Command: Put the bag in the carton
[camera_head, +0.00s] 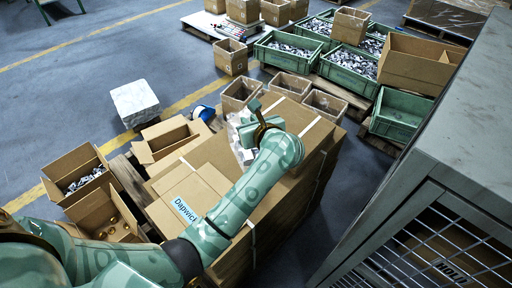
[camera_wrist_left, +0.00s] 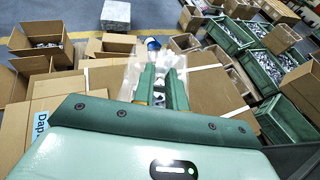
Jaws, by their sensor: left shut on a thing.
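A clear, crumpled plastic bag (camera_head: 236,138) hangs at my left gripper (camera_head: 249,130), above the big stack of flat cardboard. In the left wrist view the bag (camera_wrist_left: 132,78) shows around and between the two closed fingers (camera_wrist_left: 163,82); its contents are hard to make out. Several open cartons are in view, and I cannot tell which one the task means. One open carton (camera_head: 167,142) stands beyond the stack's left edge. Smaller open cartons (camera_head: 240,94) stand at the stack's far side, just beyond the gripper. My right gripper is not in view.
Cartons with metal parts (camera_head: 78,174) and brass-coloured parts (camera_head: 104,214) stand at the left. Green crates of parts (camera_head: 289,50) fill the back right. A grey mesh cage (camera_head: 440,165) blocks the right front.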

